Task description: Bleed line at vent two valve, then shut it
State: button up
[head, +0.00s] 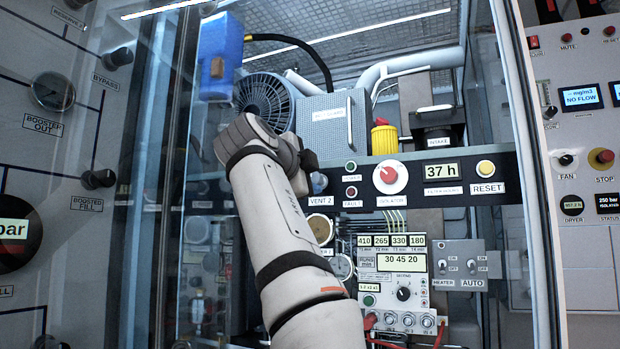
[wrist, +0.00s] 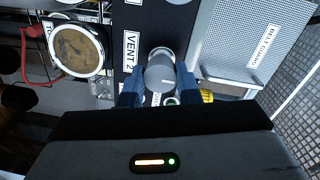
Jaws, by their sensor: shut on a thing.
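The vent two valve is a grey round knob (wrist: 161,72) in the wrist view, on a dark panel strip beside the "VENT 2" label (wrist: 131,52). A light line marks its face. My gripper (wrist: 160,88) has its dark blue fingers shut on the knob, one on each side. The fingers are mostly hidden there. I cannot tell from these frames how far the valve is turned.
A round gauge (wrist: 76,50) sits left of the label. The belt guard (wrist: 245,40) stands close on the right. In the head view a red knob (head: 389,175), a 37 h display (head: 442,171) and a yellow reset button (head: 486,168) lie to the right. Glass (head: 180,130) stands left of my arm.

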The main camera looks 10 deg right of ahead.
jog(key=o, duration=1)
jog(key=shift+c, duration=0.2)
jog(key=b+v, duration=0.1)
jog(key=v, duration=0.6)
jog(key=shift+s+a, duration=0.25)
